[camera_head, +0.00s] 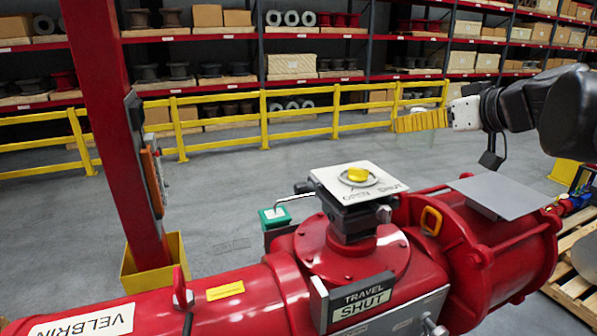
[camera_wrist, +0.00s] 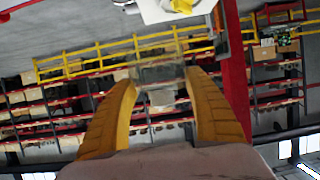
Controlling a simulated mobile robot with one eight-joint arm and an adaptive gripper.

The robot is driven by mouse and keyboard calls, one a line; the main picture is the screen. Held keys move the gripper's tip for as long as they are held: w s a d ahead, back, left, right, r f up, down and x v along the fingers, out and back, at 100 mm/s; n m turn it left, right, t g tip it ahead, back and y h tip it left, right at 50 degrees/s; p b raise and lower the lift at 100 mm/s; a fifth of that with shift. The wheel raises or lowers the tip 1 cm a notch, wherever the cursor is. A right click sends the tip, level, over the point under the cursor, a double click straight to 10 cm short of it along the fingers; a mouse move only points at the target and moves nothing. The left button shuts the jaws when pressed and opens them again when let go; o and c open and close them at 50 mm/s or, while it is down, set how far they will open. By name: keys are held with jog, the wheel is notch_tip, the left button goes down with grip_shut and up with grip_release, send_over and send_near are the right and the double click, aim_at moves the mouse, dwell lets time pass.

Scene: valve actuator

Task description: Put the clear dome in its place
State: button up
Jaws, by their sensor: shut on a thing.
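The clear dome (camera_wrist: 158,73) shows in the wrist view as a see-through piece between the tips of my gripper's yellow fingers. My gripper (camera_head: 398,125) is shut on it, in the air to the upper right of the indicator in the head view. The dome is hardly visible there. The indicator plate (camera_head: 336,179) is white, marked OPEN and SHUT, with a yellow knob (camera_head: 357,174) in a round ring, uncovered. It sits on top of the red valve actuator (camera_head: 350,260). In the wrist view the plate (camera_wrist: 160,10) shows at the top edge, apart from the dome.
A grey flat plate (camera_head: 502,194) lies on the actuator's right body. A green-topped box (camera_head: 274,217) stands left of the indicator. A red post (camera_head: 113,130) rises at left. Yellow railing (camera_head: 264,118) and shelves are behind. The space above the indicator is clear.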

jog(key=p, duration=0.2)
send_over(359, 169)
notch_tip(359, 169, down, 7)
jog(key=shift+d+r, duration=0.1)
jog(key=shift+r, duration=0.1)
notch_tip(359, 169, down, 4)
jog(key=shift+w+f+p, duration=0.1)
jog(key=shift+w+p, duration=0.05)
jog(key=shift+p, duration=0.35)
jog(key=shift+f, duration=0.1)
jog(key=shift+f, duration=0.15)
jog(key=o, duration=1.3)
jog(key=shift+r, duration=0.2)
